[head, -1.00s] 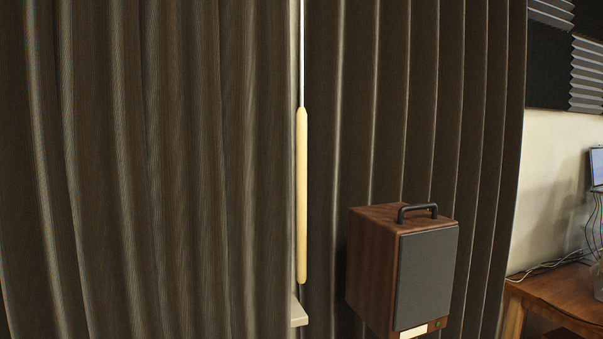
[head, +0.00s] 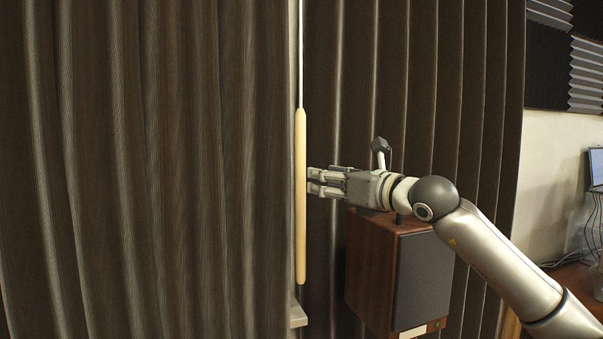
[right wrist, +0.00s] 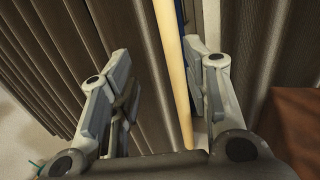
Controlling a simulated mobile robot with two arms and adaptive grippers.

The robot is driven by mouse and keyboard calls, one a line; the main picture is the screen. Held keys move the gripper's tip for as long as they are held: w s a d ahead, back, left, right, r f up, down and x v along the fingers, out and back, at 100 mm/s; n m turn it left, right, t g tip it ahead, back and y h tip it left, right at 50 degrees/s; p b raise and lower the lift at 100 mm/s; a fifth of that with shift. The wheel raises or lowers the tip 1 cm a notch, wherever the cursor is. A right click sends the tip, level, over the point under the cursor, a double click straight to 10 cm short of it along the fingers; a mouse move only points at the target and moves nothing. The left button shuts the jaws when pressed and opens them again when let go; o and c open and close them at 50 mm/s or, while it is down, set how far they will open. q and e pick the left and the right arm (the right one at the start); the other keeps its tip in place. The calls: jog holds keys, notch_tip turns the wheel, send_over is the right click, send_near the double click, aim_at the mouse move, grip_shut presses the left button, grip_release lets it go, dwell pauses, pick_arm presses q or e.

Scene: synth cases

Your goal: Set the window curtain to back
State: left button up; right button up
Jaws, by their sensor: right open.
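The dark brown window curtain hangs as two panels, a left one (head: 150,170) and a right one (head: 440,110), with a narrow pale gap between them. A cream pull wand (head: 300,240) hangs upright in the gap from a thin white rod. My right gripper (head: 315,181) reaches in from the right, its fingertips beside the wand at about mid-height. In the right wrist view the gripper (right wrist: 160,75) is open, and the wand (right wrist: 172,60) shows between its fingers, nearer the right one. I cannot tell whether they touch. My left gripper is not in view.
A wooden speaker box (head: 375,265) with a grey front stands just below my right forearm, close to it. A pale sill edge (head: 298,315) shows under the wand. A wooden table (head: 575,280) and acoustic foam panels (head: 565,60) are at the right.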

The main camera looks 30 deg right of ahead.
aim_at(304, 172)
jog(key=shift+h, duration=0.5)
jog(key=w+p, duration=0.1)
jog(key=w, duration=0.2)
jog(key=w+p, duration=0.2)
jog(key=w, duration=0.1)
jog(key=w+p, duration=0.2)
jog(key=w, duration=0.2)
jog(key=shift+d+r, duration=0.15)
jog(key=shift+r, duration=0.15)
jog(key=shift+w+p, duration=0.3)
jog(key=shift+w, duration=0.05)
jog(key=shift+f, duration=0.1)
jog(key=shift+c, duration=0.4)
grip_shut()
